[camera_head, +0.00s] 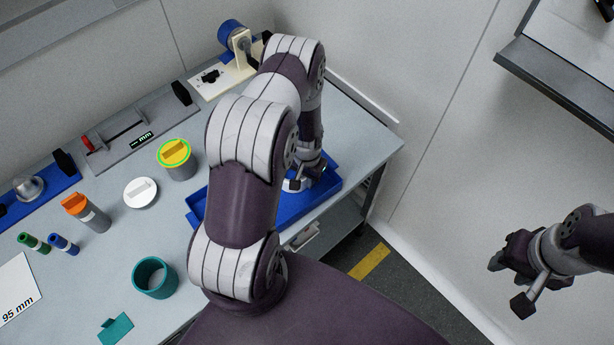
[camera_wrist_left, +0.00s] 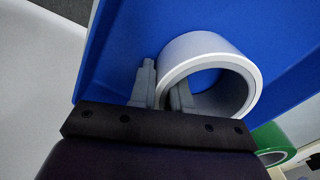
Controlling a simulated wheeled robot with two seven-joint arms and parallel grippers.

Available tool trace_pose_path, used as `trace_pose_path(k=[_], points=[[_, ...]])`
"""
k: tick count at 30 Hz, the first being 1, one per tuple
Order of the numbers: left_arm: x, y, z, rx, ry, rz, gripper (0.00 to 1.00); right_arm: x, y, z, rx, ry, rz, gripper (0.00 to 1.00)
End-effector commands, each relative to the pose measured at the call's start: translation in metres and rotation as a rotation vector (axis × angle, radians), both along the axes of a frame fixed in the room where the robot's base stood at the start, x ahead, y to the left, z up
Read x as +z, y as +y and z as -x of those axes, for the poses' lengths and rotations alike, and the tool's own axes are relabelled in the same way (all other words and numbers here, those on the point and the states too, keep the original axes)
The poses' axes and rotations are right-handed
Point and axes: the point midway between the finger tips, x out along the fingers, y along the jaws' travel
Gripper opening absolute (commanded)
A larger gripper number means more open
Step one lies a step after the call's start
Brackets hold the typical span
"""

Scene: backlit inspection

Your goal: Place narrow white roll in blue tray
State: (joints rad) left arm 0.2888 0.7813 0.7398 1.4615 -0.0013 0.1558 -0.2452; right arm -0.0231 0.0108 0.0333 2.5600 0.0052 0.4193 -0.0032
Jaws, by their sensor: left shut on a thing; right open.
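The narrow white roll (camera_wrist_left: 228,52) is a short open ring in the left wrist view. My left gripper (camera_wrist_left: 165,90) is shut on its wall, with one finger inside the ring and one outside. The blue tray (camera_wrist_left: 135,45) fills the view behind the roll; whether the roll touches the tray floor I cannot tell. In the head view my left gripper (camera_head: 306,178) is over the right part of the blue tray (camera_head: 328,187), and my arm hides the tray's middle. My right gripper (camera_head: 508,283) is open and empty at the far right, away from the table.
A green-rimmed ring (camera_wrist_left: 270,140) lies beside the tray. A yellow-topped jar (camera_head: 176,165), white-lidded piece (camera_head: 140,193), orange-capped cylinder (camera_head: 85,212) and teal cup (camera_head: 153,280) stand left of my arm. Fixtures line the back edge. A dark-edged shelf (camera_head: 555,85) is at right.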

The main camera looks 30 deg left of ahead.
Motion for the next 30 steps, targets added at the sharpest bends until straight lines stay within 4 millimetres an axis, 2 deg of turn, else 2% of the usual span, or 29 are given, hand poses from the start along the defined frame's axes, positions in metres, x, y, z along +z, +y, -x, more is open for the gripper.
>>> trace_pose_path(k=[5, 6, 7, 8, 15, 18, 20, 23, 30], points=[[-0.005, 0.0, 0.0, 0.0, 0.0, 0.0, 0.0, -0.005, 0.0, 0.0, 0.0, 0.0, 0.0, 0.43], [-0.003, 0.0, 0.0, 0.0, 0.0, 0.0, 0.3, -0.003, 0.0, 0.0, 0.0, 0.0, 0.0, 0.43], [-0.003, 0.0, 0.0, 0.0, 0.001, 0.0, 0.4, -0.003, 0.0, 0.0, 0.0, 0.0, 0.0, 0.43], [-0.003, 0.0, 0.0, 0.0, 0.001, 0.0, 0.42, -0.003, 0.0, 0.0, 0.0, 0.0, 0.0, 0.43], [-0.002, 0.0, 0.0, 0.0, 0.001, 0.0, 0.42, -0.003, 0.0, 0.0, 0.0, 0.0, 0.0, 0.43], [0.004, 0.0, 0.0, 0.0, 0.0, 0.0, 0.42, 0.002, 0.0, 0.0, 0.0, 0.0, 0.0, 0.43], [0.008, 0.0, -0.001, 0.0, -0.001, 0.0, 0.42, -0.003, 0.0, 0.0, 0.0, 0.0, 0.0, 0.43], [0.027, 0.0, -0.001, 0.0, -0.004, -0.001, 0.42, -0.007, 0.0, 0.0, 0.0, 0.0, 0.0, 0.43], [0.086, 0.0, -0.001, 0.0, -0.004, -0.001, 0.42, -0.018, 0.0, 0.0, 0.0, 0.0, 0.0, 0.43]])
